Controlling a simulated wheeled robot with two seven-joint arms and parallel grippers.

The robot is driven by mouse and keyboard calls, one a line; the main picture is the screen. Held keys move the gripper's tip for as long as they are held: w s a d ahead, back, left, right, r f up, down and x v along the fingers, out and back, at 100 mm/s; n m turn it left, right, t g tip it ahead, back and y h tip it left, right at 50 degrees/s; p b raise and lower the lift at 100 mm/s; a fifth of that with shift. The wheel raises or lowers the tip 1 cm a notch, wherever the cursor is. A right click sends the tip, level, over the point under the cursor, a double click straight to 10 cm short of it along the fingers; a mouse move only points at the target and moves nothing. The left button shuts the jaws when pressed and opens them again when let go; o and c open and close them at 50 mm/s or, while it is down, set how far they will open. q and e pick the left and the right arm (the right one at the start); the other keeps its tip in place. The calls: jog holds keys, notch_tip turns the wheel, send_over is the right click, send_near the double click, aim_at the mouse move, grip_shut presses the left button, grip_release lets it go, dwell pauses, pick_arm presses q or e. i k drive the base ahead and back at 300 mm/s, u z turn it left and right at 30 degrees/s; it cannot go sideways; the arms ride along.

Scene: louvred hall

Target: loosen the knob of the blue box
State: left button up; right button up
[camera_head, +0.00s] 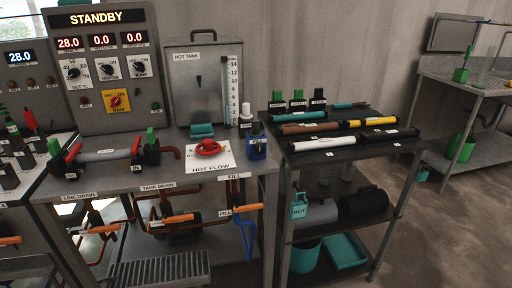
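A small blue box (257,149) stands at the right end of the metal workbench, just right of the red valve wheel. It has a dark part (257,130) on top, which may be its knob; it is too small to make out clearly. A white-topped dark item (246,114) stands just behind the box. Neither of my grippers shows in the head view.
The red valve wheel (209,147) sits on a white plate marked HOT FLOW. Left of it is a grey pipe (100,155) with red and green fittings. A dark shelf rack (350,149) stands close on the right. Orange-handled valves (178,219) are below the bench.

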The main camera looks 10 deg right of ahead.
aim_at(258, 149)
jog(key=u, duration=1.95)
jog(key=k, duration=0.9)
jog(key=z, duration=1.4)
jog(key=i, duration=0.5)
